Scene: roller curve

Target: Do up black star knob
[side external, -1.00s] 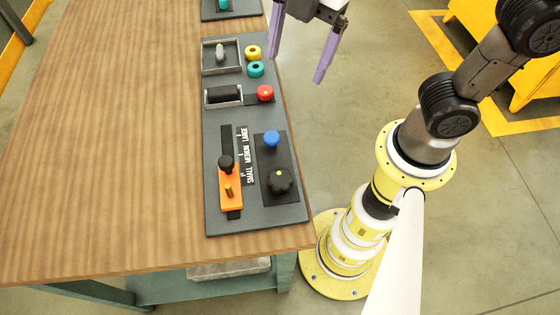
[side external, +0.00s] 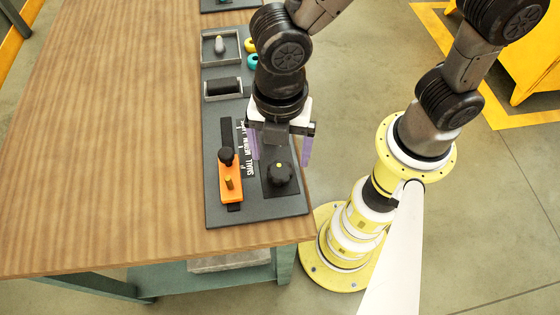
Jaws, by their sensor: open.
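The black star knob (side external: 280,174) with a yellow dot on top sits on a black plate (side external: 283,193) at the front right of the grey panel. My gripper (side external: 281,150) is open, with its purple fingers pointing down and spread apart, one on each side in the picture, just behind the knob. I cannot tell from this view how high the fingertips are above the panel. Nothing is held between the fingers. The blue knob behind the star knob is hidden by my gripper.
An orange slide block (side external: 229,180) with a black knob (side external: 226,155) and brass pin is left of the star knob, beside a size scale. A black roller (side external: 223,87) and a framed grey toggle (side external: 219,46) lie farther back. The wooden table (side external: 110,140) is clear.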

